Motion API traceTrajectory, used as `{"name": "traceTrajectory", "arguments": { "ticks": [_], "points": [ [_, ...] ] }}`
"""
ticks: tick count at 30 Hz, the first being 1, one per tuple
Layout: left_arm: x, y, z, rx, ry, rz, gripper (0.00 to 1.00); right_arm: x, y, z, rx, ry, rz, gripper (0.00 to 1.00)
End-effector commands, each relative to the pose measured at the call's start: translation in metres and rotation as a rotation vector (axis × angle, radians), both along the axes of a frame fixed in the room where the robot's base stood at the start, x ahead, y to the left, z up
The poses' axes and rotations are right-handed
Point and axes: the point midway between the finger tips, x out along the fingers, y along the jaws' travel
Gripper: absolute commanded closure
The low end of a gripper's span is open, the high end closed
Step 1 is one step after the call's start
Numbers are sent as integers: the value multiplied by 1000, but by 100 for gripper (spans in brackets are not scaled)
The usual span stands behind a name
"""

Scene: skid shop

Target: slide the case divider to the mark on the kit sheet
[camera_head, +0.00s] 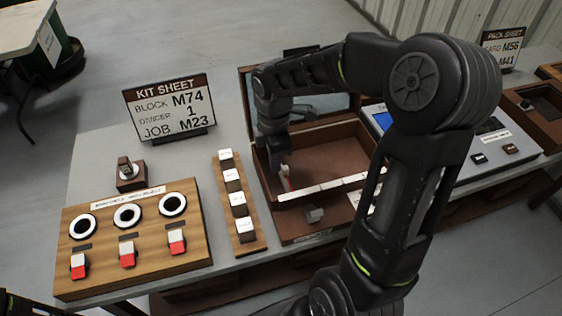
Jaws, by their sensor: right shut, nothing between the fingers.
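The kit sheet (168,108) stands upright on the table at the back left and reads BLOCK M74, DIVIDER 1, JOB M23. The brown case (328,143) is open at the middle of the table, with a row of white marks (318,188) along its front rim. My right gripper (285,178) is shut and points down inside the left part of the case, close behind the front rim. I cannot make out the divider clearly; my right gripper and arm cover part of the case. My left gripper is not in view.
A wooden rack (247,244) of white blocks lies just left of the case. A wooden panel (105,268) with rings and red-white switches is further left. A console (490,166) and a pack sheet (502,48) stand right. Bare tabletop shows left of the rack.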

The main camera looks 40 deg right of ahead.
Motion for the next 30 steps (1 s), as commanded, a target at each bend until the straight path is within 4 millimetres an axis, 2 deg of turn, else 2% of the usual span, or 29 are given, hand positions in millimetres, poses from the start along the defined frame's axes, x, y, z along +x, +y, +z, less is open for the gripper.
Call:
{"name": "traceTrajectory", "arguments": {
  "ticks": [30],
  "points": [
    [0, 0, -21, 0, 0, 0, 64, 0, 0, -29, 0, 0, 0, 100]
  ]
}}
